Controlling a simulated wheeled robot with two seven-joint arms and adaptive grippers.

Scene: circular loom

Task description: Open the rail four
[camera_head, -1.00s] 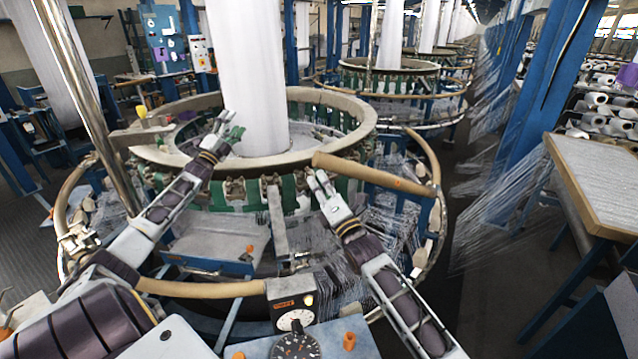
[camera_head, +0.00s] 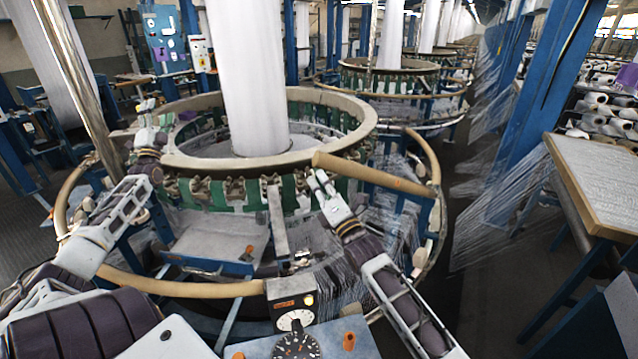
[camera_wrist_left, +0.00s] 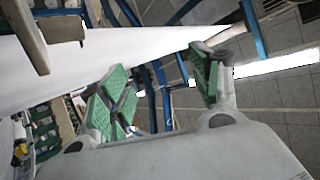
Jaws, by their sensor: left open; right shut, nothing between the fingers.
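The circular loom (camera_head: 325,130) has tan padded rails around it. One straight rail (camera_head: 372,174) sticks out at the right. Another rail (camera_head: 195,289) curves along the front, and one (camera_head: 72,190) bends at the left. I cannot tell which is rail four. My left gripper (camera_head: 143,106) is by the loom's left rim, apart from the front rail. It is open and empty, its green finger pads spread in the left wrist view (camera_wrist_left: 160,80). My right gripper (camera_head: 317,181) is shut and empty, just below the near end of the straight rail; contact is unclear.
A control box with a dial (camera_head: 294,320) stands at the front centre. A tall white fabric roll (camera_head: 245,80) rises from the loom's middle. A steel pole (camera_head: 80,85) stands at the left. White threads fan out at the right, beside a wooden-edged table (camera_head: 600,185).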

